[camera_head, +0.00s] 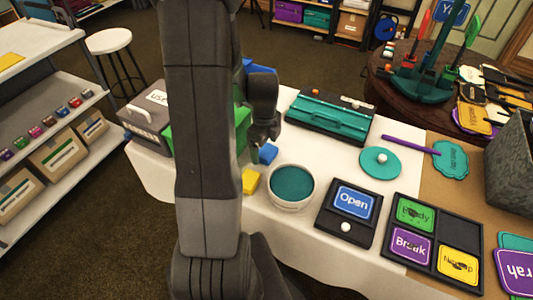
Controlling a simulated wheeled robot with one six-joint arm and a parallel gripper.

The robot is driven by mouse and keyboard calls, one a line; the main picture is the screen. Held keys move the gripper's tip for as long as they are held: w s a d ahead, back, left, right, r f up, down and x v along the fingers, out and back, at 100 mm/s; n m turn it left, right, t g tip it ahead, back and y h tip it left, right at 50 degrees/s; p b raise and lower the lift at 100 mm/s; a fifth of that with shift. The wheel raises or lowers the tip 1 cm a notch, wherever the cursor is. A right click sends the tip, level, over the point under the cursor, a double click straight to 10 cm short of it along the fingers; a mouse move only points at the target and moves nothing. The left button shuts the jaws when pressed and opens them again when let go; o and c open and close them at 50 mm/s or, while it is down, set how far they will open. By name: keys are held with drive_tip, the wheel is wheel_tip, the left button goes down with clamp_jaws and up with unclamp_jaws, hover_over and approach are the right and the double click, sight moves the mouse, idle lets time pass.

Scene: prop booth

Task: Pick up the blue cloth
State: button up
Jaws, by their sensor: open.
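A small blue piece (268,153), which looks like the blue cloth, lies on the white-covered table just behind a yellow block (250,181). My gripper (264,140) points down right above the blue piece, and its fingers partly overlap it in the picture. The gripper is open, with nothing visibly held. I cannot tell whether the fingers touch the blue piece. Another blue patch (258,68) shows behind my wrist; most of it is hidden, and I cannot tell what it is.
A white tub with teal content (292,200) stands close at the right. A green box (241,125) is behind my arm, beside a grey box (150,115). A teal case (330,115), an "Open" sign (352,203) and a sign tray (438,235) fill the right side.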

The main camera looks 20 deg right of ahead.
sight(265, 150)
drive_tip(key=shift+f, duration=0.6)
drive_tip(key=c, duration=1.1)
drive_tip(key=shift+o, duration=0.2)
wheel_tip(265, 150, up, 10)
drive_tip(key=shift+p, duration=0.35)
